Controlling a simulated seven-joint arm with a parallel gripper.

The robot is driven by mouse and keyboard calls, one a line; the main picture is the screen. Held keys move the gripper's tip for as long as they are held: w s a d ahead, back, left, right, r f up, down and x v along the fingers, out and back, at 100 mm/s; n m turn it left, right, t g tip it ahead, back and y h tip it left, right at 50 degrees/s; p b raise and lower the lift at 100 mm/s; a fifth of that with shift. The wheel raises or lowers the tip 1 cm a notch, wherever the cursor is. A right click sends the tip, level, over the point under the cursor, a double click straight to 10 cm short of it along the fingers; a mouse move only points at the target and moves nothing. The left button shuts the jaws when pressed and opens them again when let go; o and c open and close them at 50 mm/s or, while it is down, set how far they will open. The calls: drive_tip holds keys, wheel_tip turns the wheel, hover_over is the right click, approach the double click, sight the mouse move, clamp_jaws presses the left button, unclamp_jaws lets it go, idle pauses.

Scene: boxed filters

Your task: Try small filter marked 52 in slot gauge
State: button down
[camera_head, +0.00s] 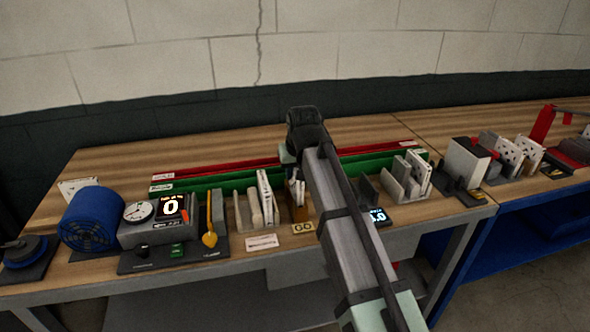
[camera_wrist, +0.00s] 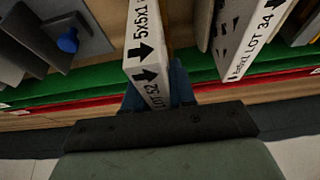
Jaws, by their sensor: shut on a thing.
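In the wrist view, my gripper (camera_wrist: 157,95) has its blue fingers on both sides of a narrow white boxed filter (camera_wrist: 142,45). The filter's edge reads 5x5x1 and LOT 52, with black arrows. In the head view, my arm covers the gripper. A small white filter edge shows just left of the arm (camera_head: 300,188), above a brown holder (camera_head: 299,211) with a 00 tag; whether the filter touches the holder is unclear. I cannot tell for certain which fixture is the slot gauge.
A filter marked LOT 34 (camera_wrist: 245,40) stands close beside the held one. A grey block with a blue knob (camera_wrist: 68,40) is on the other side. Green (camera_head: 215,183) and red (camera_head: 220,168) rails run behind.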

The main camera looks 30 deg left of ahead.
drive_tip(key=shift+f, duration=1.9)
idle(2.4)
drive_tip(key=shift+r, duration=0.25)
drive_tip(key=shift+r, duration=3.9)
drive_tip(key=shift+r, duration=0.2)
drive_tip(key=shift+r, duration=1.85)
